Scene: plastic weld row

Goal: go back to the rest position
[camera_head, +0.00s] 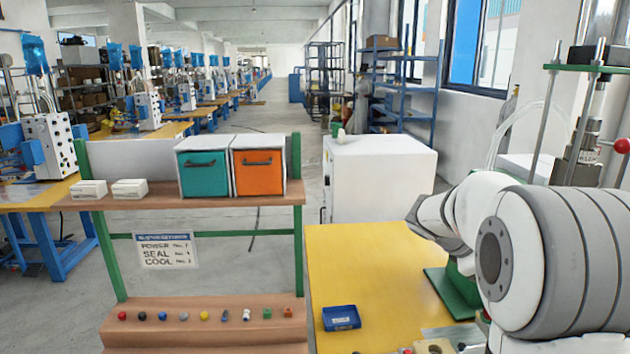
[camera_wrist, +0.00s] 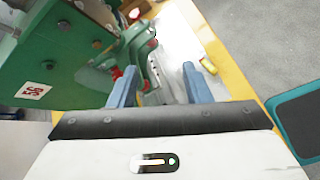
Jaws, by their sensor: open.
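My gripper (camera_wrist: 159,70) shows in the wrist view with its two blue fingers spread apart and nothing held between them. Beyond the fingers lie a metal plate (camera_wrist: 178,45) and a green machine body (camera_wrist: 50,65) with red parts close to the left finger. I cannot tell how much gap there is between that finger and the machine. In the head view my white and grey arm fills the right side, folded over the table's right part, and my gripper is not visible there.
A yellow table (camera_head: 350,270) carries a blue tray (camera_head: 341,317). A wooden shelf (camera_head: 150,201) at left holds a teal bin (camera_head: 204,172) and an orange bin (camera_head: 259,171), with several small coloured pieces below. A white cabinet (camera_head: 385,180) stands behind the table. The table's middle is clear.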

